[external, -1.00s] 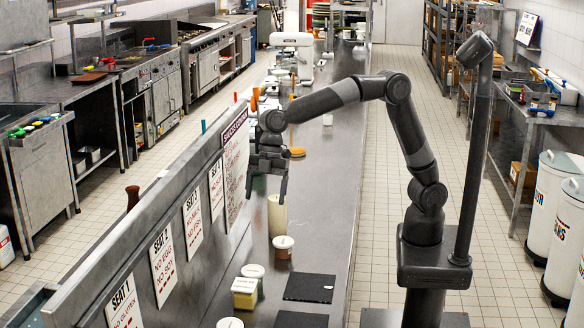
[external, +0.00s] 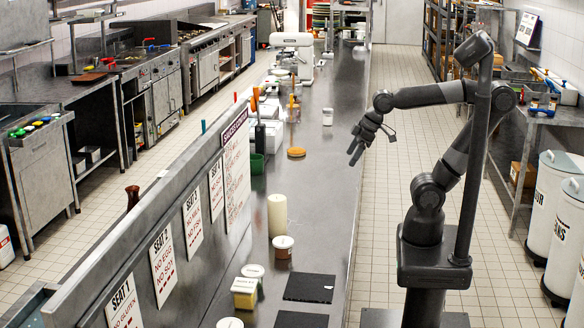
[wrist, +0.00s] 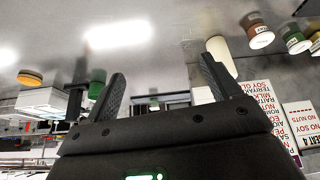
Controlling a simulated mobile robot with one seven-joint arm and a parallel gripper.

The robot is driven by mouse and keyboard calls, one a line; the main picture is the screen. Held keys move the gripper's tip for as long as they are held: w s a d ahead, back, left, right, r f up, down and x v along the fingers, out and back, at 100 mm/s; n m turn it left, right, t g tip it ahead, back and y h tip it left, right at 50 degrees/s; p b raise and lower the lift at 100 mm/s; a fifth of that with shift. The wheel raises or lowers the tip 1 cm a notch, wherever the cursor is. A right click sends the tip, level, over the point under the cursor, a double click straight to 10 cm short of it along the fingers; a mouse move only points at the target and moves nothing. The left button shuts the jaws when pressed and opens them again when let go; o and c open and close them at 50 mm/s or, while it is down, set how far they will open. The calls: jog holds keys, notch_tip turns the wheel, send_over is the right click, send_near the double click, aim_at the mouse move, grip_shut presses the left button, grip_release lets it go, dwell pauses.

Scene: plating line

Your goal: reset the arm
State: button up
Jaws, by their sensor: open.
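My gripper (external: 357,150) is at the right edge of the steel counter (external: 322,180) in the external view, raised above it and tilted down to the left. The wrist picture is upside down.
A cream cylinder (external: 277,215), a lidded tub (external: 283,246), a yellow-sided tub (external: 244,292) and a dark mat (external: 309,288) are on the near counter. An orange-brown disc (external: 296,152) lies farther back. A sign divider (external: 163,262) runs along the left.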

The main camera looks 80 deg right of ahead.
jog(key=shift+m, duration=0.8)
jog(key=s+d+f, duration=0.1)
jog(key=s+f, duration=0.1)
jog(key=s, duration=0.1)
jog(key=shift+d, duration=0.4)
